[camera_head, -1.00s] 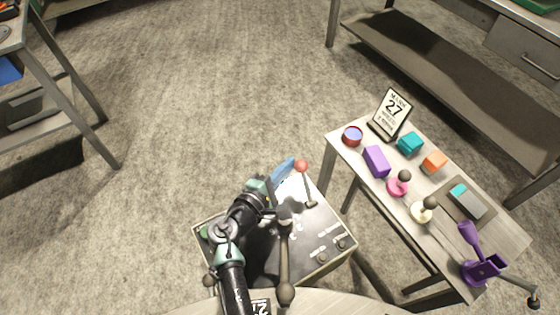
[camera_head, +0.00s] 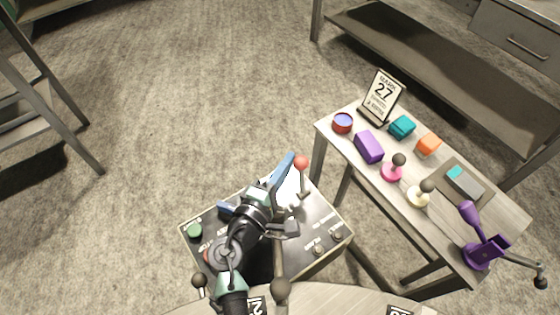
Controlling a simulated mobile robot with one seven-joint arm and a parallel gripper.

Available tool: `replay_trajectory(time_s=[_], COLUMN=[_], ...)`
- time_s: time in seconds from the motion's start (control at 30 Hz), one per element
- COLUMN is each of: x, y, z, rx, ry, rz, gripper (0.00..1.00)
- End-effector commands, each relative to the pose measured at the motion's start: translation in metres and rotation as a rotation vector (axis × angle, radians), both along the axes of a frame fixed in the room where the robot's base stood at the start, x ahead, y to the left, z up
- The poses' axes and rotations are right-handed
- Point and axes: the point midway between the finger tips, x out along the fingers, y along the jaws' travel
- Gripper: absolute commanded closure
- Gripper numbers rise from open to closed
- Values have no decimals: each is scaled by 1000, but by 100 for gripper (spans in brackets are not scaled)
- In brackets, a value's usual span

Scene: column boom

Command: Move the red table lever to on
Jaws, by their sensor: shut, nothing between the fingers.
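The red table lever (camera_head: 301,164) has a red ball on a short metal stem and stands at the far right part of a dark control panel box (camera_head: 325,222). My gripper (camera_head: 287,166) has blue fingers and is shut and empty. Its tips are just left of the red ball, very close to it; I cannot tell whether they touch. My dark arm covers much of the panel's middle. The panel's white markings are too small and partly covered to read, so the on side cannot be made out.
A green button (camera_head: 195,230) sits on the panel's left. The wooden side table (camera_head: 440,225) at right holds a calendar (camera_head: 381,93), a purple block (camera_head: 369,147), small knobbed levers and a purple lever (camera_head: 479,248). Open floor lies beyond the panel.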

Motion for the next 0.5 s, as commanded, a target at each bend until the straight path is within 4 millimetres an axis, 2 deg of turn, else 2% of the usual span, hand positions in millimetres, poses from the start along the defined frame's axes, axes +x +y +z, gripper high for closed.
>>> replay_trajectory(time_s=[0.37, 0.5], x=[-1, -1], y=[-2, -1], z=[3, 11], rx=[-1, -1], ry=[-1, -1], rz=[-1, -1], gripper=[100, 100])
